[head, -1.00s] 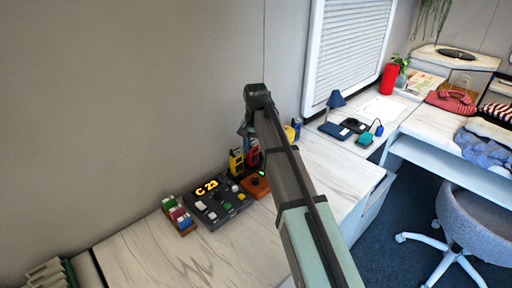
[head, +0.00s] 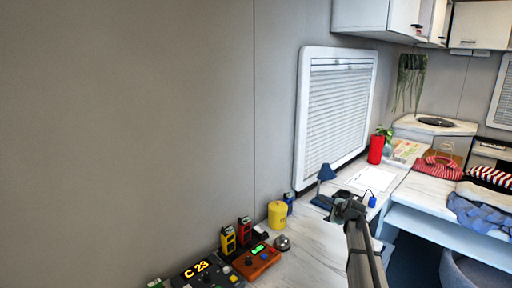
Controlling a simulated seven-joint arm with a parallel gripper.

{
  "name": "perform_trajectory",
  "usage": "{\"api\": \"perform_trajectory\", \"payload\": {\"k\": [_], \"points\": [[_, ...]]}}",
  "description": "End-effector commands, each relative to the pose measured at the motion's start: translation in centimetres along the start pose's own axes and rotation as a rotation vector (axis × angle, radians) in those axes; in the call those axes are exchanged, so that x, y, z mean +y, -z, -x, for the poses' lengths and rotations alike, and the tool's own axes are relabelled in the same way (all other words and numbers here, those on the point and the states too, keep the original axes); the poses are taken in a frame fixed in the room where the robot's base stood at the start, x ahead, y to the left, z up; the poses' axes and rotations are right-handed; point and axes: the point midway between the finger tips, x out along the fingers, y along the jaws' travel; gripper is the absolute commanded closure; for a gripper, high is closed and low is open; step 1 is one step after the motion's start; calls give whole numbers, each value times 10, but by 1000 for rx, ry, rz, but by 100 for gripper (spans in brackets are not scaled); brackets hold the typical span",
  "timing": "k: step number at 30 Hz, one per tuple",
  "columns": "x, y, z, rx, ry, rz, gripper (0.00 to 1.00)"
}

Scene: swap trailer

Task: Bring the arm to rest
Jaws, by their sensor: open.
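My arm (head: 363,250) rises from the bottom right of the head view. My gripper (head: 343,206) is at its upper end, dark and small, and it is open. No object shows between its fingers, though they are hard to make out. In the picture it overlaps the worktop (head: 318,236) near the blue lamp (head: 324,183). I cannot tell how high above the worktop it is.
A console with a "C 23" display (head: 203,271), an orange box (head: 257,262), yellow and red handsets and a yellow canister (head: 277,214) stand left of my arm. Bare wall fills the left.

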Motion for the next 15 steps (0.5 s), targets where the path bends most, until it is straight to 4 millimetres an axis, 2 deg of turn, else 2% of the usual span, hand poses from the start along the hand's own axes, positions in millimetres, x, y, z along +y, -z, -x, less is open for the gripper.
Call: {"api": "perform_trajectory", "payload": {"k": [1, 6, 9, 13, 15], "points": [[-8, 32, 2, 17, 59, -93, 44], [-35, 130, 19, 56, 283, -410, 44], [-40, 185, 33, 75, 397, -561, 44], [-32, 248, 51, 108, 497, -692, 44], [-19, 278, 58, 134, 522, -730, 44]]}}
